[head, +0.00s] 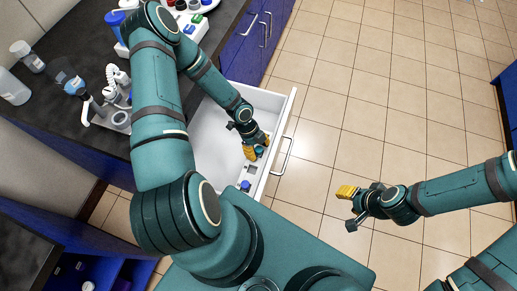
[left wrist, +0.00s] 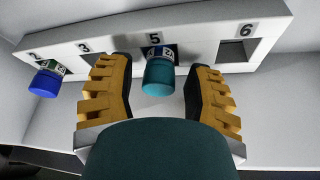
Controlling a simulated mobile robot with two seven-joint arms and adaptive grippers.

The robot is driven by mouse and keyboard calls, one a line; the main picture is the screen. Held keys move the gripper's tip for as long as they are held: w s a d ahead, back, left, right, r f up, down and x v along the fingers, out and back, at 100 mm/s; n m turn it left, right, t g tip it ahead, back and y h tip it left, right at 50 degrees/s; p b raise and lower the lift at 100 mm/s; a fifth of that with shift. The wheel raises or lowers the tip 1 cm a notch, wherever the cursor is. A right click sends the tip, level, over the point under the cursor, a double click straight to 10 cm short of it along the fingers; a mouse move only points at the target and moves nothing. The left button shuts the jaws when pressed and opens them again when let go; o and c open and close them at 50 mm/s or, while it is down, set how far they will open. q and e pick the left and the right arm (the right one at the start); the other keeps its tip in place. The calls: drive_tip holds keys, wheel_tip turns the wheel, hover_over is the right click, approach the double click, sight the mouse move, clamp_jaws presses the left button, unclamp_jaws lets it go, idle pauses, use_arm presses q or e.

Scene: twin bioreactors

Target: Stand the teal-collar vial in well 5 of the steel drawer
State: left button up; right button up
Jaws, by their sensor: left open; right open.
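The teal-collar vial (left wrist: 158,75) stands in the well labelled 5 of a white rack inside the open drawer (head: 208,165). It also shows in the head view (head: 259,150), partly covered by my gripper. My left gripper (left wrist: 158,90) is open, with one yellow finger on each side of the vial and a visible gap on both sides. In the head view my left gripper (head: 256,147) is down inside the drawer. My right gripper (head: 349,205) is open and empty over the tiled floor.
A blue-capped vial (left wrist: 46,82) stands in well 2. Wells 3 (left wrist: 86,73) and 6 (left wrist: 232,48) look empty. The dark counter (head: 85,50) at the left holds bottles and lab equipment. Floor to the right of the drawer is clear.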

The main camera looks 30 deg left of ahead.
use_arm(q)
drive_tip(key=p+v, duration=0.2)
drive_tip(key=v, duration=0.9)
drive_tip(key=shift+r+p, duration=0.2)
drive_tip(key=shift+p, duration=0.2)
drive_tip(key=shift+a, duration=0.1)
